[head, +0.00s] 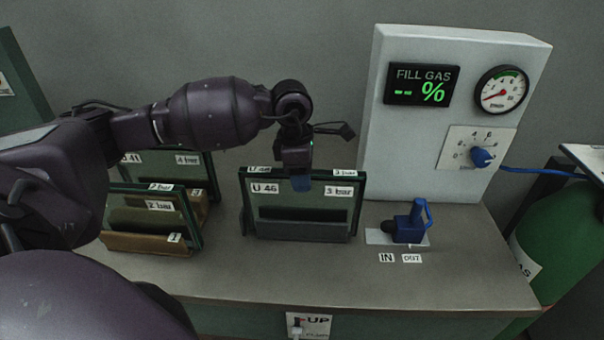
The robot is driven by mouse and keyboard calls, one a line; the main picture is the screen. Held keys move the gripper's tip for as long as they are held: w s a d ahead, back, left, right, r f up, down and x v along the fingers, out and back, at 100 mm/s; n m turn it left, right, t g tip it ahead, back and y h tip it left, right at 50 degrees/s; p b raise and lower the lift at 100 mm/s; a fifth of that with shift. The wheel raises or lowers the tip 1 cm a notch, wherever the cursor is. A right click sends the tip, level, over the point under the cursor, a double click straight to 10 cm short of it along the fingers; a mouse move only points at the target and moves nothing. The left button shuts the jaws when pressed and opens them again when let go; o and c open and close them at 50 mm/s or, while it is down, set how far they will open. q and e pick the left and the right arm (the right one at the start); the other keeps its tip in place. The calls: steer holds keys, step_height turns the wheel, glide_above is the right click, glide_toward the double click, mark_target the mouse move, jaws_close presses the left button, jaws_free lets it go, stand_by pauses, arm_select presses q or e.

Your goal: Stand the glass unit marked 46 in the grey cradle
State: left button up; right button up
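The glass unit marked U 46 (270,200), with a 3 bar label, is upright in the middle of the bench in the head view. Its lower edge is at the grey cradle (298,232), whose walls show in front of it and through the glass. Whether it rests fully on the cradle floor is hard to tell. My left gripper (301,183) comes down over the middle of the unit's top edge. The other finger is hidden behind. My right gripper is not in view.
Other glass units, one marked 2 bar (140,212), stand in a brown rack (145,243) at left. A blue valve fitting (409,226) sits right of the cradle. Behind it stands a fill gas panel (400,140). The bench front is clear.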

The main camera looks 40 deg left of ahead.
arm_select(q)
steer(key=shift+o, duration=0.2)
steer(key=shift+f, duration=0.15)
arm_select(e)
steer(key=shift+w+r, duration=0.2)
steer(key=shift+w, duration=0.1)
